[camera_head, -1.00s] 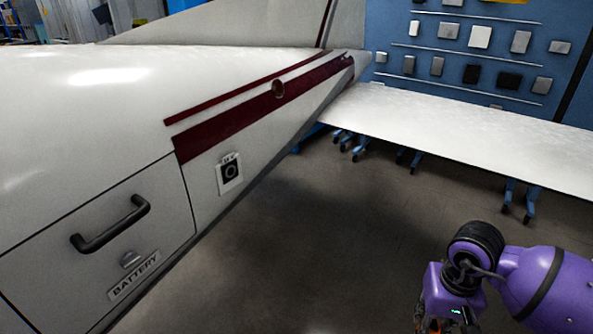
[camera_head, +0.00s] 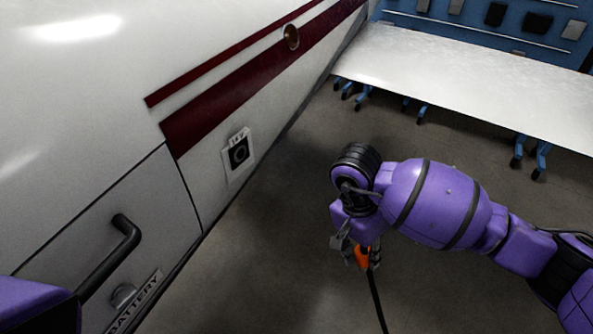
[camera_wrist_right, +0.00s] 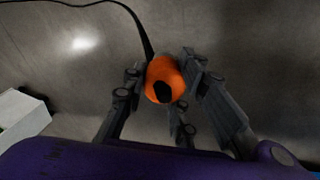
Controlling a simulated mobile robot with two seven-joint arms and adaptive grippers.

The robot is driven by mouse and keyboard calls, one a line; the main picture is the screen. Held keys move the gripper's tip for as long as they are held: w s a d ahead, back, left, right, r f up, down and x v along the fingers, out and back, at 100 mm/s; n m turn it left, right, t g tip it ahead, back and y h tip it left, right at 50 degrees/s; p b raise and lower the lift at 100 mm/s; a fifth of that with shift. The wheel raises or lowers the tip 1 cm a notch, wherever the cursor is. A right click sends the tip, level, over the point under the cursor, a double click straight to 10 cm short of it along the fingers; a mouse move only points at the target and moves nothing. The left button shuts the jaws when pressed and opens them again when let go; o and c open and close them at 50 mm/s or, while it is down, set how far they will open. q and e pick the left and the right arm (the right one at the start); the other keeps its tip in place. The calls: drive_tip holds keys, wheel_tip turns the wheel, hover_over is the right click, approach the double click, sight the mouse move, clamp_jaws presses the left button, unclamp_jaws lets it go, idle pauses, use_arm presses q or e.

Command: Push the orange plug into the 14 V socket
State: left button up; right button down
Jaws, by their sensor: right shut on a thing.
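In the right wrist view the plug (camera_wrist_right: 166,80) sits between the fingers, with a dark end facing the camera. A purple part of my left arm shows at the lower left; its gripper is out of view.
The floor (camera_head: 290,200) between socket and right gripper is clear.

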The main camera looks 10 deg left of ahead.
drive_tip(key=s+a+r+m+g+y+b, duration=0.1)
drive_tip(key=a+r+m+g+y, duration=0.3)
drive_tip(key=a+m, duration=0.5)
drive_tip(key=a+r+m+g+y+b, duration=0.1)
drive_tip(key=a+m+g+y, duration=0.3)
drive_tip(key=m, duration=0.9)
use_arm(q)
drive_tip(key=shift+s+a+f+b, duration=0.15)
drive_tip(key=shift+s+f+b, duration=0.15)
drive_tip(key=shift+f, duration=0.5)
drive_tip(key=shift+s+a+f+b, duration=0.15)
drive_tip(key=shift+s+f+b, duration=0.15)
drive_tip(key=shift+f, duration=0.45)
use_arm(e)
drive_tip(key=w+a+r+m+t+y, duration=0.6)
drive_tip(key=a+r+m+t+y, duration=0.2)
drive_tip(key=r+m+t+y, duration=0.3)
drive_tip(key=shift+a+r+m+t+y, duration=0.25)
drive_tip(key=shift+m+t+y, duration=0.25)
drive_tip(key=shift+m+t, duration=1.7)
